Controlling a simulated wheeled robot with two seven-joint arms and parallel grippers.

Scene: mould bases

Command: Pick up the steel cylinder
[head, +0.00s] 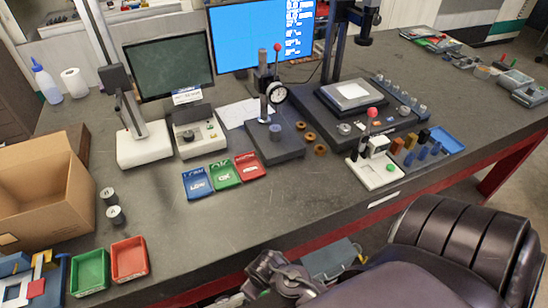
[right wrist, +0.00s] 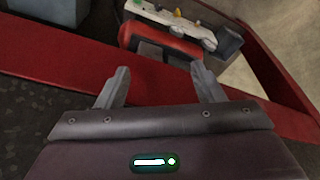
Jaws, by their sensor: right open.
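Two short grey metal cylinders stand upright on the left of the dark bench in the head view, one at the back (head: 108,196) and one in front (head: 115,215), right of the cardboard box. A smaller grey cylinder (head: 275,132) stands on the dial gauge's base. I cannot tell by looks which is the steel cylinder. My right gripper (right wrist: 160,86) is open and empty in the right wrist view, with no cylinder near its fingers. My right arm fills the lower right of the head view, far from the cylinders. My left gripper is not in view.
The cardboard box (head: 45,190) stands left of the cylinders. Green (head: 90,272) and red (head: 130,258) bins lie in front of them. Small labelled trays, a dial gauge stand (head: 268,100) and a red-knobbed press (head: 373,165) stand farther right. The bench (head: 200,235) is clear between bins and press.

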